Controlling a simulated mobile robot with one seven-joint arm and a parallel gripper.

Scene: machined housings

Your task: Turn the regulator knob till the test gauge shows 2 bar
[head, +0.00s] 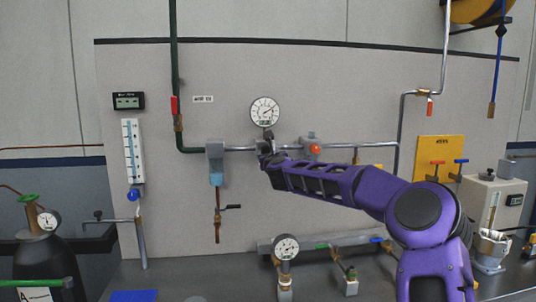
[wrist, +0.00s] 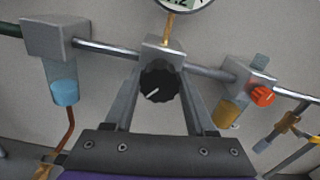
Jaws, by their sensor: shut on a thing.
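The regulator knob is a black ribbed knob (wrist: 159,82) with a white line pointing to the lower left in the wrist view. My gripper (wrist: 160,92) is shut on it, one finger at each side. In the head view my gripper (head: 266,150) is at the regulator on the pipe and mostly hides the knob. A round white gauge (head: 265,111) sits right above it, its needle toward the upper right; its scale is too small to read. A second gauge (head: 286,247) stands low at the bench. I cannot tell by label which is the test gauge.
A grey filter with a blue bowl (head: 216,172) is left of the regulator. A unit with an orange-red knob (head: 315,149) is close on its right, near my arm. A yellow panel (head: 440,158) is further right. A dark gas cylinder (head: 45,265) stands lower left.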

